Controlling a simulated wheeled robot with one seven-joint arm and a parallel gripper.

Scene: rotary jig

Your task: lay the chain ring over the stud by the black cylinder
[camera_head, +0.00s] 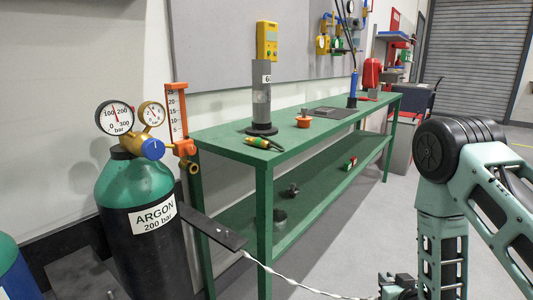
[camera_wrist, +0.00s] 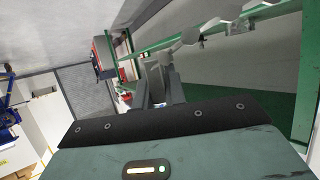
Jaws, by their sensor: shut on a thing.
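The black cylinder (camera_head: 150,235) with a green shoulder and an ARGON label stands upright at the left of the head view. A dark flat bar (camera_head: 212,226) juts out beside it toward the bench. A pale chain (camera_head: 300,281) runs from near the bar's end down and right to my gripper (camera_head: 392,290), low in the head view. In the wrist view my gripper (camera_wrist: 160,88) is shut on the chain's end, with pale links (camera_wrist: 235,22) stretching to the upper right. The ring itself is too small to make out. I cannot clearly pick out the stud.
A green bench (camera_head: 300,132) with a lower shelf stands behind the chain, its front leg (camera_head: 264,230) close to the bar. Gauges (camera_head: 115,116) and a regulator top the cylinder. A blue cylinder (camera_head: 12,275) is at the far left. The grey floor (camera_head: 330,235) before the bench is clear.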

